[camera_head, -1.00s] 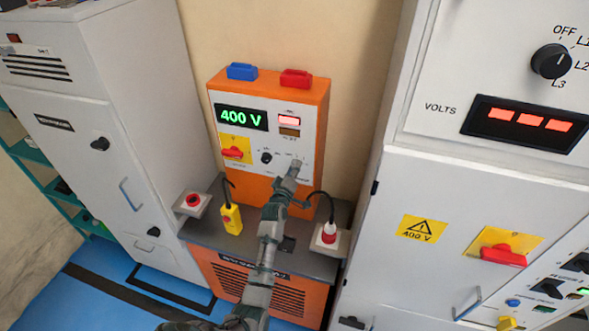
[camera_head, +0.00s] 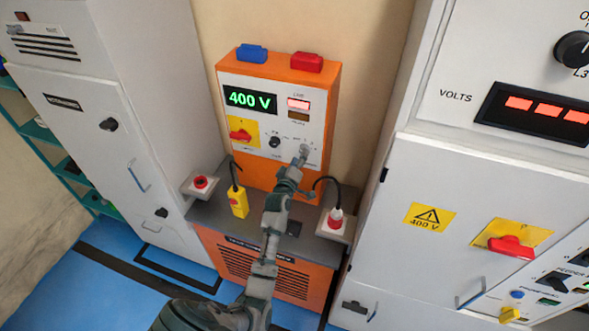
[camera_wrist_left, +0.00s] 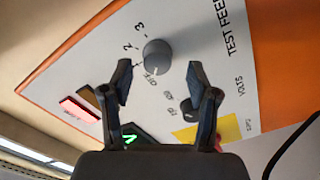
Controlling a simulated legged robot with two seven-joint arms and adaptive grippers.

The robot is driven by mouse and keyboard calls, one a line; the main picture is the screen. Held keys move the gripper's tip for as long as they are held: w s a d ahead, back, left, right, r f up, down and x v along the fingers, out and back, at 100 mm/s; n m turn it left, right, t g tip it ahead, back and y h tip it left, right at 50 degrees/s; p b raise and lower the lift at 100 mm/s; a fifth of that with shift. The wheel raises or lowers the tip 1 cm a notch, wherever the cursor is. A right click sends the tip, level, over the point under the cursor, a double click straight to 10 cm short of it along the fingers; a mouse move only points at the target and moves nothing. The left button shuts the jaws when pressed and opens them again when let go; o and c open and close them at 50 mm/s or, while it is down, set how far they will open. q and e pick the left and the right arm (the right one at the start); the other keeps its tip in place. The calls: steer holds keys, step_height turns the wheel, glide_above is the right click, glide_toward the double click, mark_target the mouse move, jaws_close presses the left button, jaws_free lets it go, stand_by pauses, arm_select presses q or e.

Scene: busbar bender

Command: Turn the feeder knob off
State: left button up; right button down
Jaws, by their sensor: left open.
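The feeder knob (camera_wrist_left: 158,54) is a round grey knob on the white panel lettered "TEST FEED...", with OFF, 2 and 3 marks readable around it. Its light pointer line faces the OFF mark. My left gripper (camera_wrist_left: 158,70) is open, with one finger on each side of the knob in the wrist view and visible gaps to it. My right gripper is in neither view.
A smaller black knob (camera_head: 274,142) and a red switch on yellow (camera_head: 240,135) are left of my gripper. The display (camera_head: 250,97) reads 400 V. Grey cabinets flank the unit.

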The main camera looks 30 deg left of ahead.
arm_select(q)
steer(key=v, duration=0.9)
steer(key=shift+s+a, duration=0.1)
steer(key=shift+f, duration=0.15)
